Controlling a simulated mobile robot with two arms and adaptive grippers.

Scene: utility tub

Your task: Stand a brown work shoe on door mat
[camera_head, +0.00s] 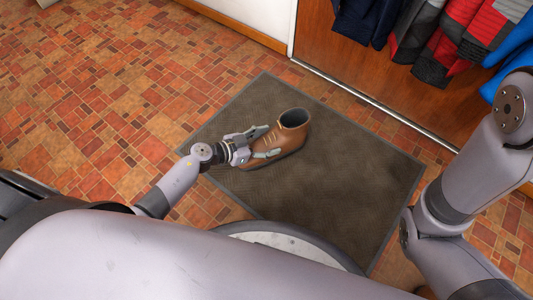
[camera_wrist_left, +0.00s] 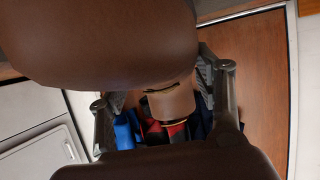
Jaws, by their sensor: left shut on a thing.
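A brown work shoe (camera_head: 279,140) shows upright over the left half of the dark door mat (camera_head: 340,190), its opening up and its toe toward the lower left. My left gripper (camera_head: 262,142) is shut on the shoe, one finger on either side of it. I cannot tell whether the sole touches the mat. In the left wrist view the brown shoe (camera_wrist_left: 100,45) fills much of the picture, between the two gripper fingers (camera_wrist_left: 168,105). My right arm comes in at the right, but its gripper is not in view.
Red and blue jackets (camera_head: 450,40) hang at the top right in front of a wooden door (camera_head: 320,45). A metal threshold strip (camera_head: 375,103) runs along the door's foot. The tiled floor (camera_head: 95,90) at the left is clear, and the right part of the mat is bare.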

